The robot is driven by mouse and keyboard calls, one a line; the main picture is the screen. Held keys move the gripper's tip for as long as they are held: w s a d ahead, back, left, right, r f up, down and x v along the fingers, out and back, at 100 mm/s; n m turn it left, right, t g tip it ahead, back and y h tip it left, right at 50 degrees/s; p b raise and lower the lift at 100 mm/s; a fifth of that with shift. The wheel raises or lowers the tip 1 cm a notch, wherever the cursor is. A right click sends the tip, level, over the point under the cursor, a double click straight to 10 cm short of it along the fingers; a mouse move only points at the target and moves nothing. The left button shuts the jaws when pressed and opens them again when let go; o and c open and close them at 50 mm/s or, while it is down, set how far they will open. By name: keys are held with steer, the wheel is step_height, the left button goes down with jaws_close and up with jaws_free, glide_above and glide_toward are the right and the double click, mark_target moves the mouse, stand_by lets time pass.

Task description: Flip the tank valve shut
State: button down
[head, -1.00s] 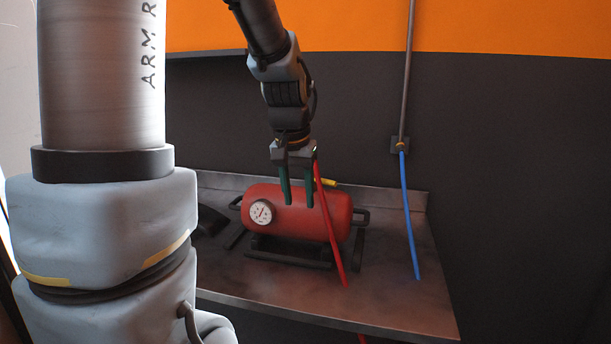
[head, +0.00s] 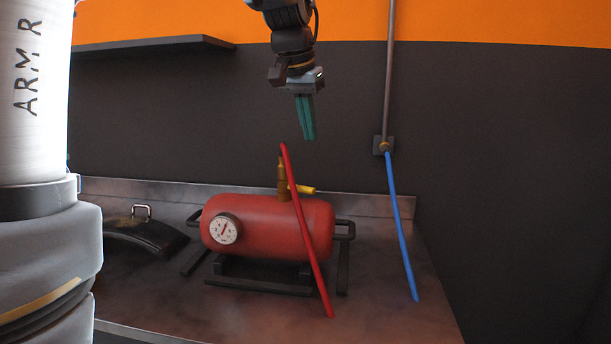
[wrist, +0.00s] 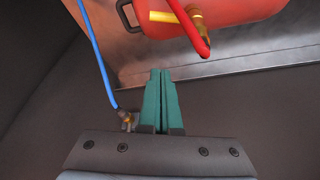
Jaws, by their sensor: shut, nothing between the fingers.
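A red tank (head: 265,226) with a round gauge (head: 224,229) lies on a black stand on the metal bench. A brass valve (head: 282,180) stands on its top, with a yellow lever (head: 303,189) pointing sideways to the right. A red hose (head: 305,230) runs from the valve area down over the tank's front. My gripper (head: 310,137) is above the tank, apart from the valve, pointing down with its green fingers together and empty. In the wrist view the fingers (wrist: 160,75) show together, and the yellow lever (wrist: 163,17) and red hose lie beyond their tips.
A blue hose (head: 402,230) hangs from a wall fitting (head: 383,145) to the right of the tank. A dark curved piece with a handle (head: 140,236) lies on the bench to the left. A dark shelf (head: 150,45) is on the wall. The air around my gripper is clear.

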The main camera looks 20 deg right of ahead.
mark_target(297, 187)
steer(key=shift+f, duration=0.15)
steer(key=p+x, duration=0.2)
steer(key=x, duration=0.8)
steer(key=shift+s+a+p, duration=0.6)
steer(key=shift+s+a, duration=0.25)
steer(key=shift+a, duration=0.2)
steer(key=shift+s+a+f, duration=0.3)
steer(key=shift+s+a, duration=0.1)
steer(key=shift+a, duration=0.05)
